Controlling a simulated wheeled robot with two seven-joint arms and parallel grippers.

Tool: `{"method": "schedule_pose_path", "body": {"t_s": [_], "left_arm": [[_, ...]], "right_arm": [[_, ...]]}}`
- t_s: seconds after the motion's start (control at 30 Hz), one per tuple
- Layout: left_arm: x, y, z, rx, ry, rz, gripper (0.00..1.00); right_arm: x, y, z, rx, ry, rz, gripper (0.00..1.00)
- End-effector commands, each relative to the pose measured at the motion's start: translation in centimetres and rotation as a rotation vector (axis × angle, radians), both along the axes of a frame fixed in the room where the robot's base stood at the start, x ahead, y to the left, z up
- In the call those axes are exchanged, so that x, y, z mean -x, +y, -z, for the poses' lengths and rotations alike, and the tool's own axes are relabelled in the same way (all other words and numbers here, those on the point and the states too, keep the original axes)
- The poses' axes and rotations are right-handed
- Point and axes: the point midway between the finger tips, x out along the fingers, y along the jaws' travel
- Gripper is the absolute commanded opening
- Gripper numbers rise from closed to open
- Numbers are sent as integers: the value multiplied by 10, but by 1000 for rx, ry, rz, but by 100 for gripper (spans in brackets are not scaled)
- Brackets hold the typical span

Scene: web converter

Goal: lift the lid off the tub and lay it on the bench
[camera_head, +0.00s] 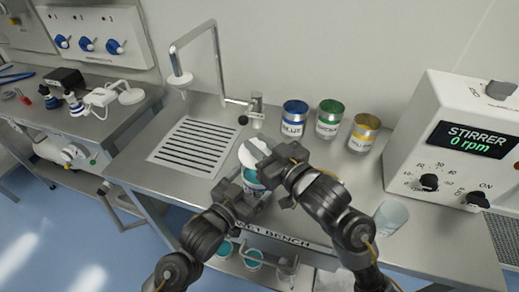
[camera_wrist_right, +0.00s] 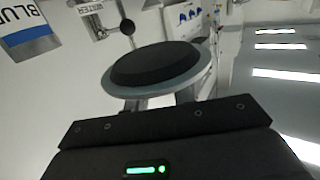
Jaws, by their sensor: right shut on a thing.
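The white round lid (camera_head: 250,154) shows just above and behind my right gripper (camera_head: 268,166), which is shut on it. In the right wrist view the lid (camera_wrist_right: 198,70) is a pale-rimmed disc with a dark round face. The tub (camera_head: 252,181), white with teal, stands on the steel bench (camera_head: 330,226), partly hidden by both grippers. The lid appears off the tub, but the gap is largely hidden. My left gripper (camera_head: 240,190) is at the tub's near left side; its fingers are too hidden to tell whether they grip it.
Blue (camera_head: 294,118), green (camera_head: 329,119) and yellow (camera_head: 363,132) tins stand behind. The stirrer box (camera_head: 460,150) is at right, with a pale beaker (camera_head: 391,217) before it. A drain grille (camera_head: 195,146) and tall tap (camera_head: 216,70) are at left. Some bare bench lies right of the grippers.

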Motion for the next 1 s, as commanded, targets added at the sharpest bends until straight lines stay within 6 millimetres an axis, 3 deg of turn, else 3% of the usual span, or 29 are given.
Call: {"method": "schedule_pose_path", "body": {"t_s": [0.13, 0.17, 0.27, 0.63, 1.0], "left_arm": [[0, 0, 0, 0, 0, 0, 43], [0, 0, 0, 0, 0, 0, 86], [0, 0, 0, 0, 0, 0, 100], [9, 6, 2, -1, 1, 0, 100], [69, 49, 4, -2, 2, 0, 100]], "right_arm": [[0, 0, 0, 0, 0, 0, 0], [0, 0, 0, 0, 0, 0, 0], [0, 0, 0, 0, 0, 0, 0], [0, 0, 4, -1, 1, 0, 0], [0, 0, 21, -1, 1, 0, 0]]}}
